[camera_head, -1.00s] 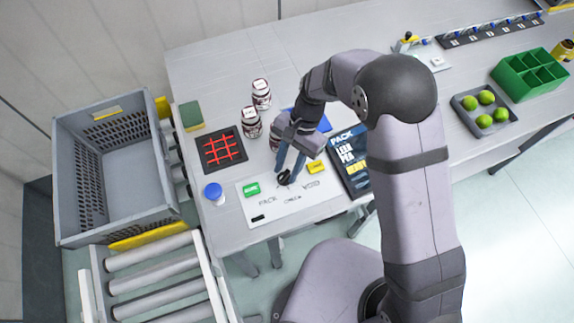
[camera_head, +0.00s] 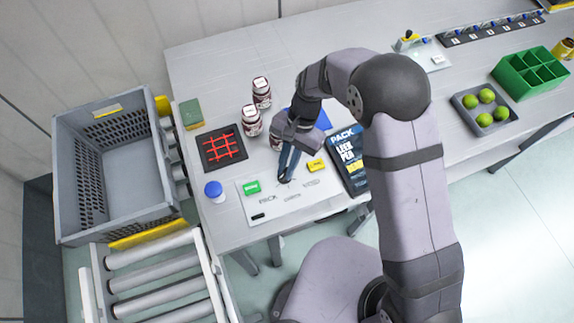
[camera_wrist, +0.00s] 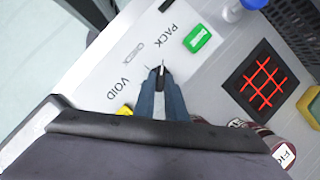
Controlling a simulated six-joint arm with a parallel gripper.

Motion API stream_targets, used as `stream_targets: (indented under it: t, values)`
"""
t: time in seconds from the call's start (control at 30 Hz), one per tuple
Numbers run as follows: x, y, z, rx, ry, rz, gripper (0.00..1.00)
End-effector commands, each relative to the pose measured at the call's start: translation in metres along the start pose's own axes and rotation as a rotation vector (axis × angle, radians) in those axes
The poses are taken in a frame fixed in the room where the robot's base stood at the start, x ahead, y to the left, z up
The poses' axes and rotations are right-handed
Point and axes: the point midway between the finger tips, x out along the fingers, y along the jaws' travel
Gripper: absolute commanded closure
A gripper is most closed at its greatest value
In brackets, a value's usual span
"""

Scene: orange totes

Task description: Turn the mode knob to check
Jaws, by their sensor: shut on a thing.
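The white mode panel (camera_head: 240,208) lies on the table, printed with the words PACK (camera_wrist: 171,38), CHECK (camera_wrist: 133,54) and VOID (camera_wrist: 124,86). My gripper (camera_head: 283,179) points down over the panel; it also shows in the wrist view (camera_wrist: 160,75). Its blue fingers are close together on the small dark mode knob (camera_wrist: 160,71). The knob is mostly hidden between the fingertips, so which word it points at cannot be told. A green button (camera_head: 251,187) is left of the knob and a yellow button (camera_head: 316,166) is right of it.
A blue-capped bottle (camera_head: 213,191) stands left of the panel, and a black tray with a red grid (camera_head: 221,148) lies behind. Red-labelled jars (camera_head: 252,122) stand close behind my gripper. A dark bag (camera_head: 347,160) lies to the right.

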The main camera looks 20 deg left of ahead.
Motion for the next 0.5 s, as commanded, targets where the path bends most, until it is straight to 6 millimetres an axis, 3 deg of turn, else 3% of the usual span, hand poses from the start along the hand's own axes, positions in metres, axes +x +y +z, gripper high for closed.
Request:
stream_targets:
  t: [0.5]
  values:
    - [0.0004,-0.0058,0.0008,-0.403,0.001,0.167,1.0]
